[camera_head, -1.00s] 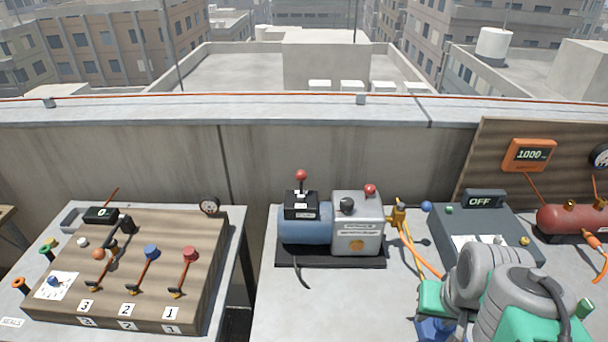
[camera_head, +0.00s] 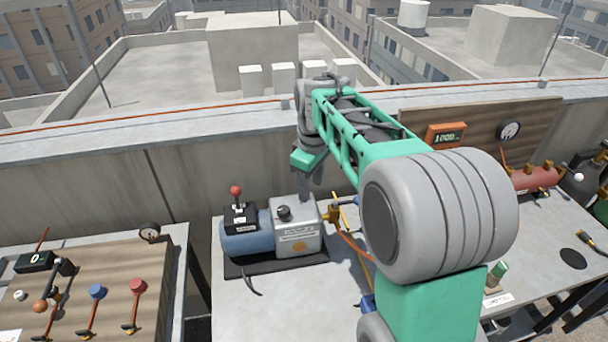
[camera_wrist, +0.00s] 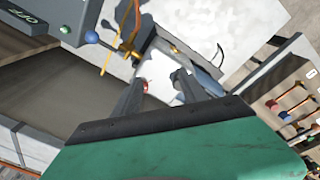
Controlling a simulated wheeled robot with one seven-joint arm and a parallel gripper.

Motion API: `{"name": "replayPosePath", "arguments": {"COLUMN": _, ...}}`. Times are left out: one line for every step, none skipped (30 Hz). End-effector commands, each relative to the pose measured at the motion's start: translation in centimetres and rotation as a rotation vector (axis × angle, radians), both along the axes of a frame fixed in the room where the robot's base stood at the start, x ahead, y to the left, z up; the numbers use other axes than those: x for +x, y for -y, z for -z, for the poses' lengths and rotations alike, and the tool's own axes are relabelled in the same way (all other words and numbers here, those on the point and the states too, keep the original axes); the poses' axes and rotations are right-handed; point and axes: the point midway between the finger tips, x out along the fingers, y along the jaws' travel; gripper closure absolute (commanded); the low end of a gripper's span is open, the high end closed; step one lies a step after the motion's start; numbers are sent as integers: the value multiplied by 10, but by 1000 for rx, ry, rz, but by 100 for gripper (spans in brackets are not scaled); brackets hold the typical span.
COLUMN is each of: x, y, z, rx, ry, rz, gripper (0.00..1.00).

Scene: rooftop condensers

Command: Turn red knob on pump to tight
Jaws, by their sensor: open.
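The pump has a blue cylinder (camera_head: 247,236) and a silver box (camera_head: 299,235) on a dark base plate (camera_head: 275,262). A red ball on a lever (camera_head: 235,190) stands on its black switch block (camera_head: 240,217). My gripper (camera_head: 312,188) points down just above the right side of the silver box and hides the red knob there in the head view. In the wrist view my gripper (camera_wrist: 160,84) has its two fingers apart. A small red piece, probably the red knob (camera_wrist: 146,87), shows between them, close to the left finger. I cannot tell if they touch.
A brass valve (camera_head: 332,213) with an orange hose sits right of the pump. The wrist view shows a blue ball handle (camera_wrist: 91,37) and a grey OFF box (camera_wrist: 45,14) nearby. A wooden lever panel (camera_head: 115,275) stands left, beyond a gap.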

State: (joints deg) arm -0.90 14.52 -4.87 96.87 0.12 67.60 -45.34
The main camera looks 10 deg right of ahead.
Motion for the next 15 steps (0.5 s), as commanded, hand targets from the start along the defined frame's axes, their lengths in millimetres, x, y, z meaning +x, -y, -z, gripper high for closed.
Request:
{"name": "replayPosePath", "arguments": {"x": 22, "y": 0, "z": -7, "rx": -7, "ry": -25, "rz": -72, "gripper": 50}}
{"name": "replayPosePath", "arguments": {"x": 33, "y": 1, "z": -6, "rx": -11, "ry": -36, "rz": -120, "gripper": 50}}
{"name": "replayPosePath", "arguments": {"x": 47, "y": 1, "z": -5, "rx": -14, "ry": -50, "rz": -179, "gripper": 50}}
{"name": "replayPosePath", "arguments": {"x": 56, "y": 1, "z": -3, "rx": -17, "ry": -59, "rz": -219, "gripper": 50}}
{"name": "replayPosePath", "arguments": {"x": 64, "y": 2, "z": -1, "rx": -18, "ry": -69, "rz": -257, "gripper": 50}}
{"name": "replayPosePath", "arguments": {"x": 73, "y": 2, "z": 2, "rx": -20, "ry": -78, "rz": -302, "gripper": 50}}
{"name": "replayPosePath", "arguments": {"x": 78, "y": 2, "z": 4, "rx": -21, "ry": -84, "rz": -330, "gripper": 50}}
{"name": "replayPosePath", "arguments": {"x": 83, "y": 2, "z": 6, "rx": -21, "ry": -89, "rz": -354, "gripper": 50}}
{"name": "replayPosePath", "arguments": {"x": 87, "y": 3, "z": 9, "rx": -22, "ry": -94, "rz": -380, "gripper": 50}}
{"name": "replayPosePath", "arguments": {"x": 90, "y": 3, "z": 10, "rx": -22, "ry": -97, "rz": -393, "gripper": 50}}
{"name": "replayPosePath", "arguments": {"x": 91, "y": 3, "z": 12, "rx": -21, "ry": -100, "rz": -404, "gripper": 50}}
{"name": "replayPosePath", "arguments": {"x": 93, "y": 3, "z": 15, "rx": -22, "ry": -102, "rz": -413, "gripper": 50}}
{"name": "replayPosePath", "arguments": {"x": 93, "y": 3, "z": 17, "rx": -21, "ry": -103, "rz": -416, "gripper": 50}}
{"name": "replayPosePath", "arguments": {"x": 93, "y": 3, "z": 20, "rx": -21, "ry": -104, "rz": -417, "gripper": 50}}
{"name": "replayPosePath", "arguments": {"x": 92, "y": 3, "z": 26, "rx": -21, "ry": -106, "rz": -417, "gripper": 50}}
